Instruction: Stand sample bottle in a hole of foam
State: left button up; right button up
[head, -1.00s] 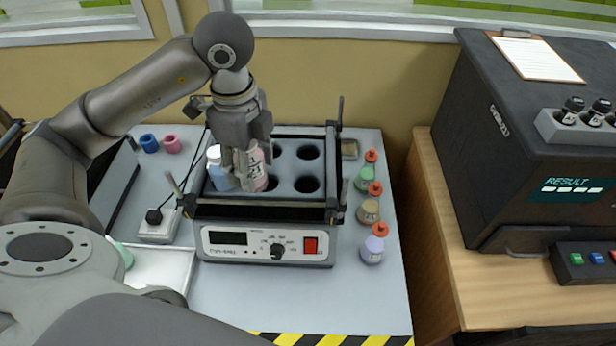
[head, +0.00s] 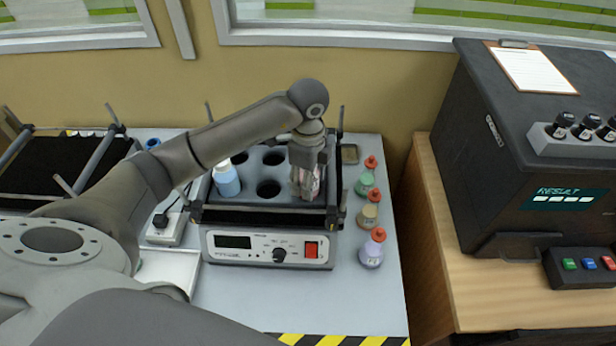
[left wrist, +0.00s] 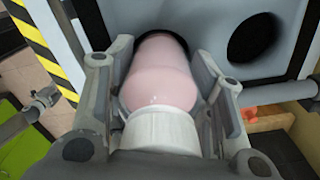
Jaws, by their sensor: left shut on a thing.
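My left gripper (head: 306,186) is shut on a pink sample bottle (left wrist: 160,75) with a white cap (left wrist: 160,131). In the head view the gripper mostly covers the bottle, at the front right of the grey foam (head: 246,189) in the shaker. In the left wrist view the bottle's far end overlaps a dark hole in the foam; how deep it is in cannot be told. A blue bottle (head: 226,180) with a white cap stands in the foam's front left. The front middle hole (head: 268,189) is empty. My right gripper is not in view.
The shaker's black rails and upright posts surround the foam. Green, tan and lilac flasks (head: 371,252) with red stoppers stand to its right. A white tray (head: 170,272) lies at front left. The black analyser (head: 540,150) stands further right.

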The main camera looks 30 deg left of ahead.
pick_arm(q)
jog(key=shift+f, duration=0.5)
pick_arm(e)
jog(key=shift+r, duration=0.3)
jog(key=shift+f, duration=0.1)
pick_arm(q)
jog(key=o, duration=1.1)
jog(key=shift+f, duration=0.1)
jog(key=shift+o, duration=0.2)
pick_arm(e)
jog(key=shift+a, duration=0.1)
pick_arm(q)
jog(key=shift+r, duration=0.3)
notch_tip(320, 180, up, 10)
jog(key=shift+w+r+b, duration=0.1)
jog(key=shift+r+b, duration=0.15)
jog(key=shift+b, duration=0.65)
jog(key=shift+r, duration=0.6)
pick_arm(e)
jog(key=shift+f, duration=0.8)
